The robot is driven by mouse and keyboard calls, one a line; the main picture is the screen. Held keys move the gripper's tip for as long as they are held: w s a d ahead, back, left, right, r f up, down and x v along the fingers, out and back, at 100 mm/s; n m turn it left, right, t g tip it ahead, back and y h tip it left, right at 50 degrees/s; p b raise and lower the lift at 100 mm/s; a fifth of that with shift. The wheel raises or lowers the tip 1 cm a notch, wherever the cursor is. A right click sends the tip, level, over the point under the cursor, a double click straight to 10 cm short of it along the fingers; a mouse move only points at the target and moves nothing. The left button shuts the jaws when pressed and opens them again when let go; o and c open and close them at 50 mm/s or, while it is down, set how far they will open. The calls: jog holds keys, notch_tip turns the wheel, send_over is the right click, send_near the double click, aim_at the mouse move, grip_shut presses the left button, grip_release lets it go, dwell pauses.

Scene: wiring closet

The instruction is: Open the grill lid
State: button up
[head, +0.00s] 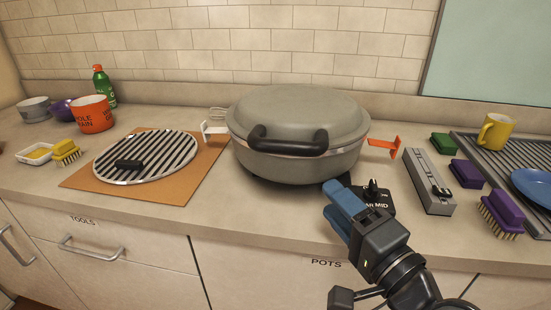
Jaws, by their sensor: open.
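A grey round grill (305,169) stands on the counter in the head view. Its domed grill lid (298,108) lies closed on the base. A black curved handle (288,142) sits at the lid's front. My gripper (334,200) has blue fingers and is open and empty. It is in front of the grill, to the right of and lower in the picture than the handle, apart from it. The fingers partly overlap a black knob unit (375,197) labelled MID.
A round grate (147,157) lies on a brown board (195,178) at left, near an orange mug (93,114) and a yellow brush (66,152). At right are a grey box (426,180), a purple brush (503,212) and a drying rack with a yellow mug (496,131).

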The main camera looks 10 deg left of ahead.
aim_at(292, 154)
jog(key=a+r, duration=0.1)
jog(key=w+a+r+g+y, duration=0.1)
jog(key=r, duration=0.1)
jog(key=a+r+y, duration=0.1)
jog(key=a+r, duration=0.1)
jog(key=shift+w+a+n, duration=0.1)
jog(key=shift+w+n, duration=0.25)
jog(key=shift+n, duration=0.05)
jog(key=p+x, duration=0.1)
jog(key=x, duration=0.6)
jog(key=shift+w+a, duration=0.1)
jog(key=shift+a, duration=0.15)
grip_shut()
